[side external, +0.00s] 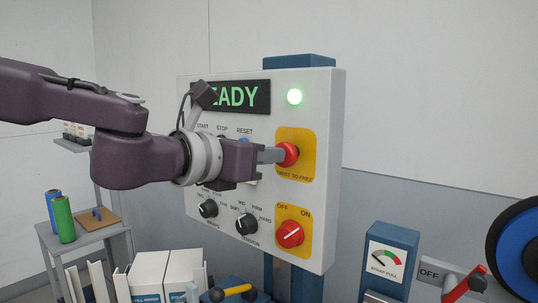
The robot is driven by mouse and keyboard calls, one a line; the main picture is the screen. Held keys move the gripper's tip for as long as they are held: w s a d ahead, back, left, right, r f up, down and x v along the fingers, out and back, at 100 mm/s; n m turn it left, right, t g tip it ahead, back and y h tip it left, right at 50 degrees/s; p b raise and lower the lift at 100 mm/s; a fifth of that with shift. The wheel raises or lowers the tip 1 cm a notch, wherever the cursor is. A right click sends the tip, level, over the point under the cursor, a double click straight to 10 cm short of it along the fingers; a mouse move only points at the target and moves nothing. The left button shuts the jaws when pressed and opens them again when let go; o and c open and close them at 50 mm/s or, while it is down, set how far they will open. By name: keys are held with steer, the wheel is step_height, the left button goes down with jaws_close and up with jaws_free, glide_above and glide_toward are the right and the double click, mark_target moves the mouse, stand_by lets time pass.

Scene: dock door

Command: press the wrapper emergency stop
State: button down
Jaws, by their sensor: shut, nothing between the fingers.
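The emergency stop is a red mushroom button (289,154) on a yellow plate (308,146) marked "TWIST TO FREE", at the upper right of the white control panel (335,190). My gripper (280,155) is shut and empty, pointing right, with its fingertips at the button's left side. They overlap the button's edge in this view; I cannot tell whether they touch it. The display (245,96) reads "READY", its first letter hidden by my wrist. A round green lamp (295,96) is lit beside it. My arm hides part of the panel's left side.
Below are a red OFF/ON switch (290,233) and black knobs (247,223). A strap-pull gauge box (388,258) and a red lever (468,285) stand at right. A side table (95,236) with green and blue rolls is at left. White boxes (185,268) stand below.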

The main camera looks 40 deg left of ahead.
steer(key=shift+w, duration=0.1)
steer(key=shift+w+a+r, duration=0.1)
steer(key=shift+w, duration=0.65)
steer(key=s+r, duration=0.2)
steer(key=s, duration=1.2)
steer(key=shift+s, duration=0.25)
steer(key=shift+r, duration=0.1)
